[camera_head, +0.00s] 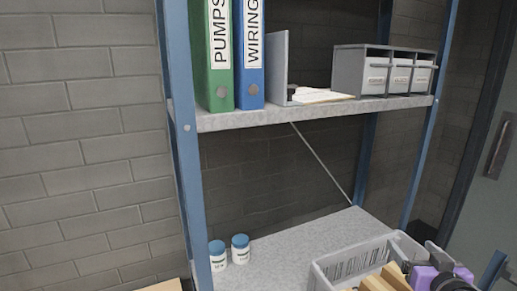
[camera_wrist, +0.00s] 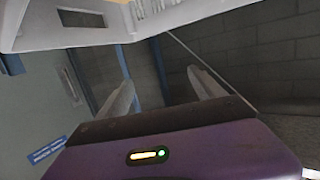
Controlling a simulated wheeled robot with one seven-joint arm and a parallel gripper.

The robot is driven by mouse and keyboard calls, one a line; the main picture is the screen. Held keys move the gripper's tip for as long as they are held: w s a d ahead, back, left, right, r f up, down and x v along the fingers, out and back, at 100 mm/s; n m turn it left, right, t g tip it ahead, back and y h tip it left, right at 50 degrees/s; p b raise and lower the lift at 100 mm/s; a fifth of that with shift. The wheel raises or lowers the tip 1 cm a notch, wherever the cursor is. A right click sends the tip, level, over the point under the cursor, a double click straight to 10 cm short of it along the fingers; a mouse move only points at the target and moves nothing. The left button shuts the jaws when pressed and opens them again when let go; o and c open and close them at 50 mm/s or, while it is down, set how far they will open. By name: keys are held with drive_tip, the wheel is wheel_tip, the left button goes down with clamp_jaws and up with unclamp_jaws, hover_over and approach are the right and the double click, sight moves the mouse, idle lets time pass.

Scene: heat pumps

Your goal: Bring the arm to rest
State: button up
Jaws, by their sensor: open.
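My gripper (camera_wrist: 160,82) shows in the wrist view with its two pale fingers well apart and nothing visible between them. Its purple body fills the bottom of that view. In the head view, purple and dark parts of my arm show at the lower right corner, in front of the right side of a grey crate (camera_head: 335,277). Most of my arm is out of the picture. I cannot tell whether it touches the crate.
A metal rack with blue posts (camera_head: 180,130) holds a green binder (camera_head: 219,55), a blue binder (camera_head: 250,50) and a drawer unit (camera_head: 362,72) on its upper shelf. Two white jars (camera_head: 240,252) stand on the lower shelf. A grey door (camera_head: 490,185) is at right.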

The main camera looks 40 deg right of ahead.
drive_tip(key=s+a+f+n+t+y, duration=0.1)
drive_tip(key=a+f+n+t+y, duration=0.15)
drive_tip(key=a, duration=1.05)
drive_tip(key=a+f+n+t+y, duration=0.1)
drive_tip(key=a+f+n+t, duration=0.15)
drive_tip(key=a, duration=1.05)
drive_tip(key=s+a+f+n+g+y+b, duration=0.1)
drive_tip(key=s+a+f+n+y, duration=0.3)
drive_tip(key=s+a+y, duration=0.3)
drive_tip(key=s+a+f, duration=0.1)
drive_tip(key=s+a, duration=0.3)
drive_tip(key=a, duration=0.3)
drive_tip(key=shift+s+a+y, duration=0.2)
drive_tip(key=shift+a+y, duration=0.15)
drive_tip(key=shift+r, duration=0.1)
